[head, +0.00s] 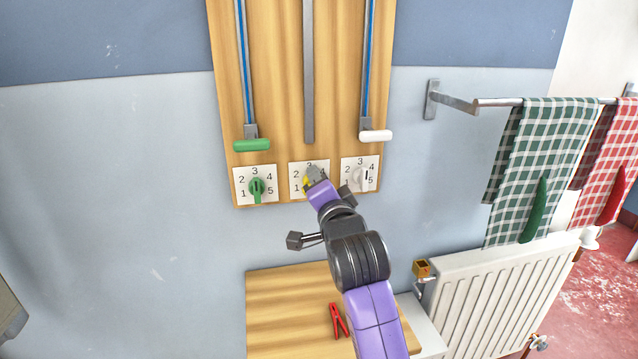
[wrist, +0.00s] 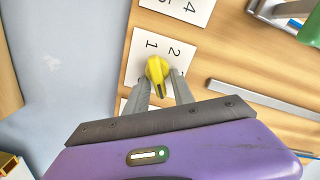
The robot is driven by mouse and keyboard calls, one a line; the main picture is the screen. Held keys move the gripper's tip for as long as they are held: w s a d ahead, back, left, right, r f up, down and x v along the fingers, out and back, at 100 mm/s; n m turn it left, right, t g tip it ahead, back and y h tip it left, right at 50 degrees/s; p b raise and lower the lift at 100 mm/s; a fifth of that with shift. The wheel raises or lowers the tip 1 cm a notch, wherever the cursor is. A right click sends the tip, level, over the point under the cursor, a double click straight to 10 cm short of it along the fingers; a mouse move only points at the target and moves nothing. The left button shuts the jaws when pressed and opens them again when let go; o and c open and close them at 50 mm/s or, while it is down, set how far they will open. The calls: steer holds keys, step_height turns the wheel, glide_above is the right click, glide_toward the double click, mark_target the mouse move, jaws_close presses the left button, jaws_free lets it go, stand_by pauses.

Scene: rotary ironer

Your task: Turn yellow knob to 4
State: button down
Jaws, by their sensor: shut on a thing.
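The yellow knob (wrist: 157,70) sits on a white numbered dial card (wrist: 138,62), the middle of three on the wooden board. In the head view only a sliver of the yellow knob (head: 305,183) shows, because my gripper (head: 312,178) covers it. In the wrist view my gripper (wrist: 162,80) has one finger on each side of the knob and is shut on it. The numbers 1 and 2 show on the card in the wrist view; 1, 2 and 3 show in the head view. The other numbers are hidden. I cannot tell which number the knob points at.
A green knob (head: 257,188) is on the left dial and a white knob (head: 362,179) on the right dial, close beside my gripper. Green (head: 252,145) and white (head: 376,136) slider handles hang above.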

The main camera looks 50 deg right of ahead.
steer(key=c, duration=1.4)
jaws_free()
steer(key=shift+c, duration=0.2)
steer(key=shift+s, duration=0.1)
steer(key=v, duration=0.7)
steer(key=shift+s+a+b, duration=0.2)
steer(key=shift+s+b, duration=0.05)
steer(key=shift+b, duration=0.1)
